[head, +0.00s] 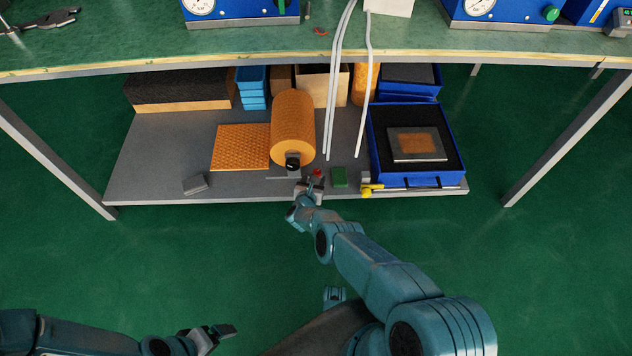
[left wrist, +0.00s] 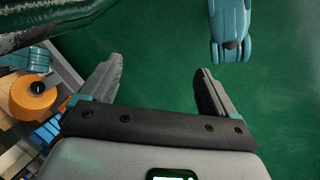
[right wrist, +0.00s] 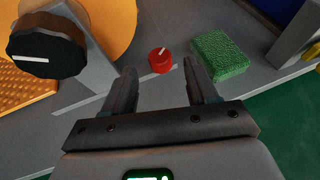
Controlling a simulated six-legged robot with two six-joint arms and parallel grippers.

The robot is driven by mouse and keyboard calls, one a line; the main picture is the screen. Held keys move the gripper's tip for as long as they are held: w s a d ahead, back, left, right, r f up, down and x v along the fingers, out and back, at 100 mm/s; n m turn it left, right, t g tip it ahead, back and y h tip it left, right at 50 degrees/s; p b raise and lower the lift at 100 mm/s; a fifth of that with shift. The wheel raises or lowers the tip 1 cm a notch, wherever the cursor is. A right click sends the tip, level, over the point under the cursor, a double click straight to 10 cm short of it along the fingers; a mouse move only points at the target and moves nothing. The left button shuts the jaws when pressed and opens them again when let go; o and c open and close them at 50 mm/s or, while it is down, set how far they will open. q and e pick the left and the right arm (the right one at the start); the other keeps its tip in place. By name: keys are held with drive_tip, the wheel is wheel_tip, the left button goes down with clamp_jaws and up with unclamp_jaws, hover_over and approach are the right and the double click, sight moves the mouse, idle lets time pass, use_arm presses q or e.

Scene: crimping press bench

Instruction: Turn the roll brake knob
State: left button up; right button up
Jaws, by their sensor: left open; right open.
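The roll brake knob (head: 292,160) is black with a white line, on the front end of the orange roll (head: 294,120) on the lower shelf. In the right wrist view the black knob (right wrist: 47,54) is large at the upper left, beside the open fingers and not between them. My right gripper (head: 308,186) is open and empty at the shelf's front edge, just in front of the knob; its fingers show in the right wrist view (right wrist: 163,85). My left gripper (left wrist: 155,80) is open and empty over the green floor, away from the shelf; it is at the lower left in the head view.
A small red knob (right wrist: 160,60) with a white line and a green sponge-like block (right wrist: 219,56) are ahead of my right fingers. A blue tray (head: 376,160) stands to the right. The bench top (head: 240,44) overhangs the shelf.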

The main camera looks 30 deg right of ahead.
sight(316, 173)
drive_tip(key=b+x, duration=0.3)
drive_tip(key=shift+w+d+f, duration=0.15)
drive_tip(key=shift+f, duration=0.2)
use_arm(q)
drive_tip(key=f, duration=0.3)
drive_tip(key=w+a+f, duration=0.1)
drive_tip(key=shift+f, duration=0.2)
use_arm(e)
drive_tip(key=shift+w+d+r, duration=0.1)
drive_tip(key=shift+w+d, duration=0.15)
